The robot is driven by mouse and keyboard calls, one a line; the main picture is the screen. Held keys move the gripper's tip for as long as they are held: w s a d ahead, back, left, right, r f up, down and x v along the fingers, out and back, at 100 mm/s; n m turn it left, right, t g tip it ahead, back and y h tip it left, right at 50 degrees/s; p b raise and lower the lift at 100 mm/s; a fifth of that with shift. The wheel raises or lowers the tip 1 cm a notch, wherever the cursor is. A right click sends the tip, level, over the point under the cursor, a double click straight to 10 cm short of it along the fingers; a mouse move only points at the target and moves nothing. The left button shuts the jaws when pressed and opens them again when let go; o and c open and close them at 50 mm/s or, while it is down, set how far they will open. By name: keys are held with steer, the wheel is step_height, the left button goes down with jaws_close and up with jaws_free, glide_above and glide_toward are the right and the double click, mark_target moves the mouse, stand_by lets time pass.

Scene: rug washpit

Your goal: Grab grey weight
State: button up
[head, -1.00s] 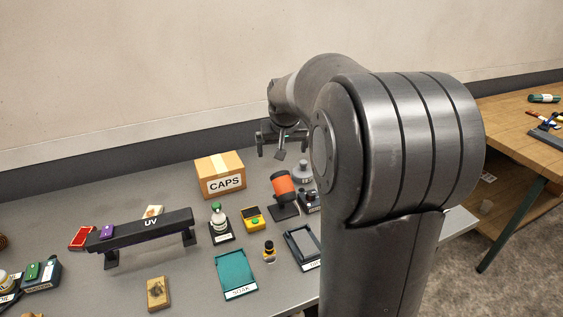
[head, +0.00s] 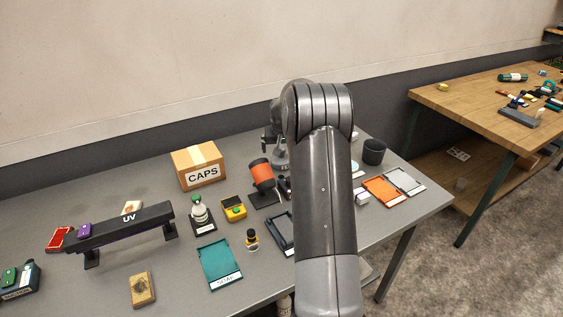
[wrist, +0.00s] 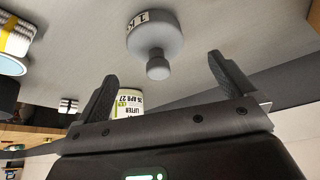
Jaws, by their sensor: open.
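The grey weight (wrist: 154,38) shows in the wrist view as a round body with a narrow neck, a small knob and a white label. Its knob points toward my gripper (wrist: 165,88), whose two dark fingers are apart with nothing between them. The weight lies just beyond the fingertips, roughly centred between them. In the head view my gripper (head: 271,140) is over the back of the grey table, right of the CAPS box. The weight (head: 281,159) is mostly hidden there by my gripper and arm.
The CAPS box (head: 200,168) and an orange cylinder on a black stand (head: 261,174) are left of my gripper. A dark cup (head: 374,151) and an orange tray (head: 381,190) are to the right. A white labelled container (wrist: 129,103) shows behind the left finger.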

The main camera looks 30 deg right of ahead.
mark_target(281, 155)
steer(key=shift+d+x, duration=0.15)
steer(key=shift+x, duration=1.5)
steer(key=shift+d+x, duration=0.1)
steer(key=shift+x, duration=1.5)
steer(key=shift+c, duration=0.3)
steer(key=c, duration=1.7)
steer(key=shift+r, duration=0.15)
steer(key=shift+c, duration=0.5)
steer(key=shift+r, duration=0.15)
